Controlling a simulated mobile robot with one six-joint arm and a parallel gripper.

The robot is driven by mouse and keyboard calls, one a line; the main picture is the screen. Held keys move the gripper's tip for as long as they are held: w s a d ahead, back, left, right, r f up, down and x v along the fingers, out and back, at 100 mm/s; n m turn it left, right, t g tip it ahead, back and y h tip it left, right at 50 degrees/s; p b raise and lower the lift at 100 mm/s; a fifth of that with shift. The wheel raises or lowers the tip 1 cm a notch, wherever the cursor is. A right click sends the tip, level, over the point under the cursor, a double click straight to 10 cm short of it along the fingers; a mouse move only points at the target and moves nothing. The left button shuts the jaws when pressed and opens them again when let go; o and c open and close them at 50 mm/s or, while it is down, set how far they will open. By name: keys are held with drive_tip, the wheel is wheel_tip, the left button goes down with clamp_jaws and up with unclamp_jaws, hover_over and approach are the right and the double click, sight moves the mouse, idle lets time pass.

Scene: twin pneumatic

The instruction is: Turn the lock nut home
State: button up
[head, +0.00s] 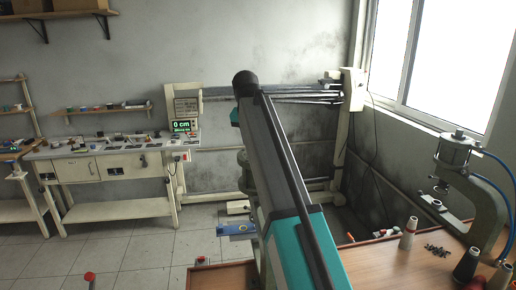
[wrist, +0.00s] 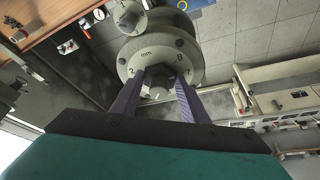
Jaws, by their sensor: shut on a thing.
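In the wrist view, my gripper (wrist: 158,76) has its two purple fingers on either side of a small grey part, which looks like the lock nut (wrist: 158,91), at the middle of a round grey disc (wrist: 148,54). The fingers are shut on this part. The disc carries the letters "mm", figures and dark holes. The fingers hide the sides of the nut, so its seating cannot be told. In the head view, my arm hides the gripper and most of the round grey machine (head: 243,158) behind it.
A smaller round grey part (wrist: 127,16) sits beyond the disc in the wrist view. In the head view, a wooden table (head: 405,262) at the right bears a grey press (head: 487,195) and spools. A display (head: 182,126) reads "0 cm".

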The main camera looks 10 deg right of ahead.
idle(0.5)
drive_tip(key=o, duration=1.1)
drive_tip(key=shift+c, duration=0.2)
drive_tip(key=shift+r, duration=0.1)
drive_tip(key=p+v, duration=0.3)
drive_tip(key=v, duration=1)
drive_tip(key=shift+a+r, duration=0.2)
drive_tip(key=shift+r, duration=0.1)
drive_tip(key=shift+s+f, duration=0.1)
drive_tip(key=shift+s, duration=0.1)
